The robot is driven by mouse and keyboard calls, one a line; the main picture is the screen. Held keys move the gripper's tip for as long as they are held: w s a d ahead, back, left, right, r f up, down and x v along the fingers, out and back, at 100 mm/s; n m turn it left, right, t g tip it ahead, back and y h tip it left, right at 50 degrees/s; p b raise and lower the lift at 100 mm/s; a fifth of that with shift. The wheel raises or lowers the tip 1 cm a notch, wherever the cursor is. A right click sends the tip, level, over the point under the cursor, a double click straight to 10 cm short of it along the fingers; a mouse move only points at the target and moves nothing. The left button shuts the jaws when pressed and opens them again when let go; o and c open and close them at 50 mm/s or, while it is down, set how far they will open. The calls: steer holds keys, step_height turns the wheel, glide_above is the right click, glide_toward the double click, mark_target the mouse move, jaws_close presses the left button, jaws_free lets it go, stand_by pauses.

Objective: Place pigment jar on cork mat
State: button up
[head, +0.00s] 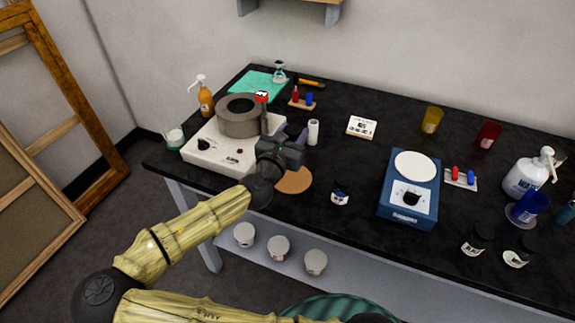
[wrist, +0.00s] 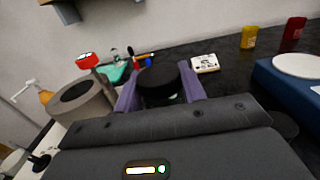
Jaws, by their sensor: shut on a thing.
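My gripper (head: 290,138) is above the worktop, beside the hot-plate device. In the wrist view its purple fingers stand either side of a dark, round-topped jar (wrist: 158,80), and they are shut on it. The round brown cork mat (head: 295,181) lies on the black worktop just right of and below my wrist in the head view. Its visible part is bare, and my arm covers its left edge. The mat is not visible in the wrist view.
The white hot-plate device (head: 222,150) with a grey ring stands left of my gripper. A white cylinder (head: 313,133) stands close behind the gripper.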

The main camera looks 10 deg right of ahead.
steer(key=shift+w, duration=0.35)
steer(key=shift+s, duration=0.15)
steer(key=shift+f, duration=3.05)
steer(key=shift+f+b, duration=0.4)
steer(key=shift+f, duration=1.45)
steer(key=shift+f, duration=0.1)
steer(key=o, duration=1.1)
steer(key=shift+c, duration=0.2)
